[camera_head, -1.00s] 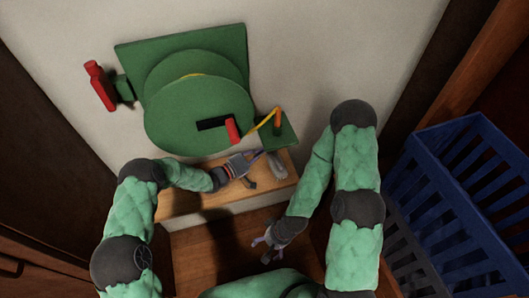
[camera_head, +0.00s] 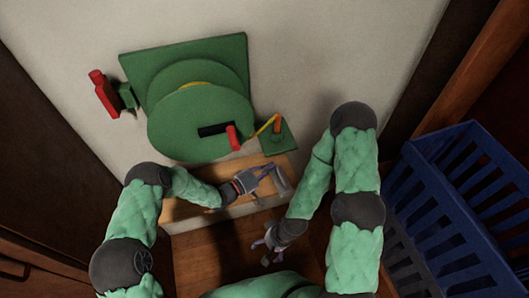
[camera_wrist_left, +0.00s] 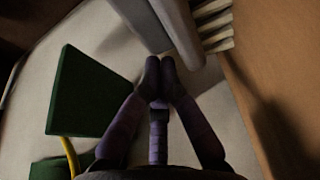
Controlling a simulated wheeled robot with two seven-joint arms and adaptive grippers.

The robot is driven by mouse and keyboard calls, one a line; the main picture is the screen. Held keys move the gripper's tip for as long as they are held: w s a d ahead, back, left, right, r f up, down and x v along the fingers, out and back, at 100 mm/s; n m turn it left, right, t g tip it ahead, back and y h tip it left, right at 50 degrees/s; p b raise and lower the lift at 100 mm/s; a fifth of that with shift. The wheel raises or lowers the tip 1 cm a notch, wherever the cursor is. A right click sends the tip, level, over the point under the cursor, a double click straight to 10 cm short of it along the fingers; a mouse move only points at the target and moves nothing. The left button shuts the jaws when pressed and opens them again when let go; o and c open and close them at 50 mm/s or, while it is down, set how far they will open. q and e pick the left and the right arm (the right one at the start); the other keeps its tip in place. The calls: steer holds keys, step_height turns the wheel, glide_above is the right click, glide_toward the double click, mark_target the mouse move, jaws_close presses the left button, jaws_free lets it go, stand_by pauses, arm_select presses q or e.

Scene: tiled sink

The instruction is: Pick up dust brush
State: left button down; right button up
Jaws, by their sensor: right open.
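The dust brush (camera_head: 283,182) is grey with pale bristles. It is at the right end of the wooden ledge in the head view, partly hidden by my left gripper (camera_head: 270,172). In the left wrist view the brush (camera_wrist_left: 182,30) is at the top, bristles to the right. My left gripper's fingertips (camera_wrist_left: 160,66) are drawn close together and meet the lower end of the brush's grey part; they look shut on it, though the contact is partly hidden. My right gripper (camera_head: 268,243) is open and empty, low in the middle.
A green wheel (camera_head: 195,130) with red handles is on the pale wall above the wooden ledge (camera_head: 190,210). A small green bracket (camera_head: 278,142) with a yellow strip is just above the brush. A blue crate (camera_head: 455,190) stands at the right.

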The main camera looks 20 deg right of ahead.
arm_select(q)
steer(key=shift+s+f, duration=0.15)
steer(key=shift+s, duration=0.25)
